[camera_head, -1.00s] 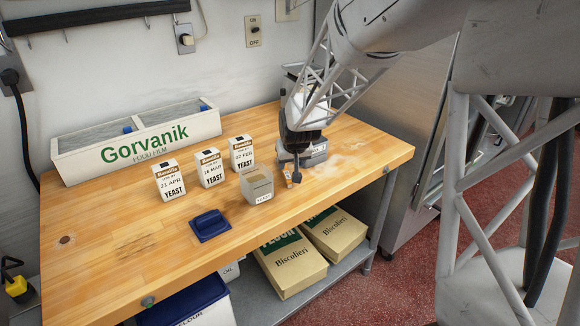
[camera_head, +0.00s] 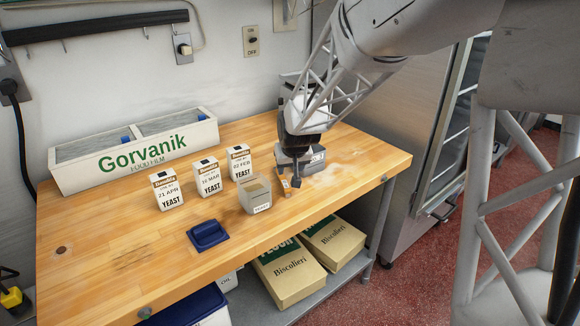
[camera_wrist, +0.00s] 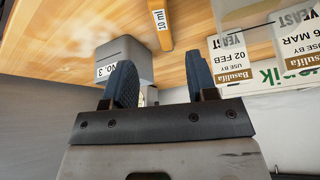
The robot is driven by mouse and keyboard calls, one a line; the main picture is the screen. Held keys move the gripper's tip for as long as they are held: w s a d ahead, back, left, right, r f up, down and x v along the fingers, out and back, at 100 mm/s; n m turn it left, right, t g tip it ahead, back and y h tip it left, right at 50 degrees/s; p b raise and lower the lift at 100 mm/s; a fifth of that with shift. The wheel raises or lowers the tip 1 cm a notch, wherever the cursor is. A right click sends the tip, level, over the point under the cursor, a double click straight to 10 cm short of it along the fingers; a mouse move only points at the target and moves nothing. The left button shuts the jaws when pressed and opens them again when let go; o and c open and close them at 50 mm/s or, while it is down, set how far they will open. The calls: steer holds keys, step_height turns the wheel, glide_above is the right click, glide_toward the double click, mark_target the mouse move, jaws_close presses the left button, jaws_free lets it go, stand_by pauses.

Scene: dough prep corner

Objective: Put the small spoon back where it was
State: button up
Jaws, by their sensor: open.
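A narrow wooden strip with a white "10 ml" label (camera_wrist: 160,27) lies on the table in the wrist view. It runs out of the frame at the top, and I cannot tell whether it is the small spoon. In the head view it seems to be the small brown shape (camera_head: 285,188) beside the grey box. My gripper (camera_head: 296,176) is over the table, close behind that shape. In the wrist view its two blue fingers (camera_wrist: 160,78) stand apart, with no spoon visible between them. No spoon bowl can be made out.
A grey device (camera_head: 316,158), marked "No. 3" in the wrist view (camera_wrist: 122,50), stands right by my gripper. A grey box (camera_head: 257,198) and several yeast cartons (camera_head: 208,178) stand left. A blue lidded item (camera_head: 208,235) lies in front. The table's left part is clear.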

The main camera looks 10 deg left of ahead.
stand_by(0.3)
steer(key=s+d+r+m+h, duration=0.1)
steer(key=s+d+r, duration=0.4)
steer(key=s+d, duration=0.4)
steer(key=s+d+r+m, duration=0.1)
steer(key=s+d+r, duration=0.4)
steer(key=s+d, duration=0.4)
steer(key=s+d+m, duration=0.1)
steer(key=s+d, duration=0.2)
steer(key=s, duration=0.4)
steer(key=s+d+m+g, duration=0.1)
steer(key=s+d, duration=0.3)
steer(key=s, duration=0.4)
steer(key=s+d+g+h, duration=0.1)
steer(key=s+d, duration=0.2)
steer(key=s, duration=0.5)
steer(key=shift+d+f+m, duration=0.15)
steer(key=shift+d+m, duration=0.15)
steer(key=shift+m, duration=0.1)
steer(key=shift+o, duration=0.2)
steer(key=shift+o, duration=0.8)
